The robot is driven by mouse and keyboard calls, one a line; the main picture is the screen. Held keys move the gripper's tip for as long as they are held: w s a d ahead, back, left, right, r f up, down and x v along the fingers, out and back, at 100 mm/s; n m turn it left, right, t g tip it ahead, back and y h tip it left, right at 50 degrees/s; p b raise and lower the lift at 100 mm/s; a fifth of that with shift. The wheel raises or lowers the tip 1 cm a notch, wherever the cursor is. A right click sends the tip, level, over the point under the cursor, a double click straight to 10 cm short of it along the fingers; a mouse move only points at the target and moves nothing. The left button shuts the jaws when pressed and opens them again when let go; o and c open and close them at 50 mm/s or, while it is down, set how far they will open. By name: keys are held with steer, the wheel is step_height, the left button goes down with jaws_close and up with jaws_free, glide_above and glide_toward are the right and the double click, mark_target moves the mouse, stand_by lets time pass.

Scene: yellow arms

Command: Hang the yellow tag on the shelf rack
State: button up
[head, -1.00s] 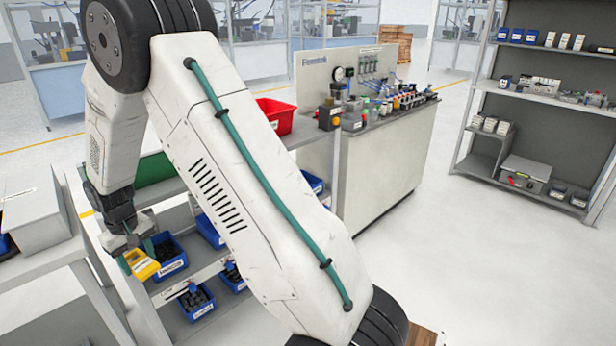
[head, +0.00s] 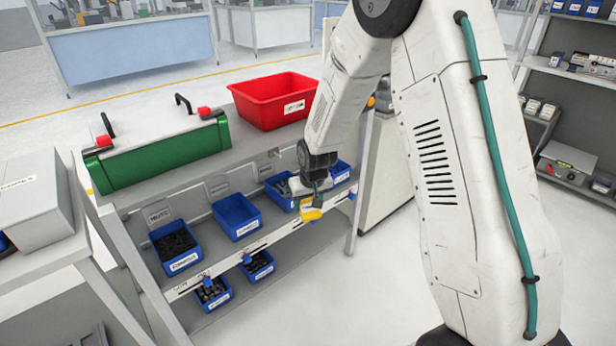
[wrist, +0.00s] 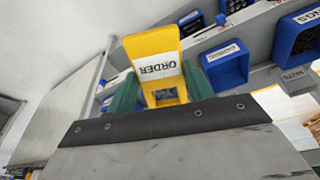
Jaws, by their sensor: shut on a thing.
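The yellow tag (head: 310,214) is clamped in my gripper (head: 317,202), in front of the right part of the shelf rack (head: 278,236). In the wrist view the tag (wrist: 154,58) sits between my green fingers (wrist: 160,88). It has a white label reading ORDER, upside down in that view, and an opening near the fingers. The rack's front rail carries small blue pieces (head: 247,259) and labels. The tag overlaps the rail in the head view; I cannot tell whether they touch.
Blue bins (head: 237,216) with dark parts stand on the rack's shelves. A red bin (head: 276,100) and a green case (head: 158,153) are on the top. A grey table with a box (head: 35,198) stands at the left. Open floor (head: 330,300) lies in front.

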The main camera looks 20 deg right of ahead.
steer(key=f+t, duration=0.2)
steer(key=f, duration=0.1)
steer(key=w+f+t, duration=0.1)
steer(key=f+t, duration=0.1)
steer(key=shift+f, duration=0.2)
steer(key=t, duration=0.1)
steer(key=w+t, duration=0.1)
steer(key=t, duration=0.1)
steer(key=shift+w+a+f, duration=0.1)
steer(key=shift+w+a, duration=0.1)
steer(key=shift+w, duration=0.1)
step_height(320, 180, up, 12)
steer(key=w+t+y, duration=0.1)
steer(key=w+t, duration=0.1)
steer(key=t, duration=0.6)
steer(key=w+a+f, duration=0.2)
steer(key=w+a, duration=0.1)
steer(key=w, duration=0.5)
steer(key=shift+w+a+f+n, duration=0.15)
steer(key=shift+w+a+n, duration=0.1)
steer(key=shift+a+n, duration=0.1)
steer(key=o, duration=1.1)
steer(key=shift+c, duration=0.2)
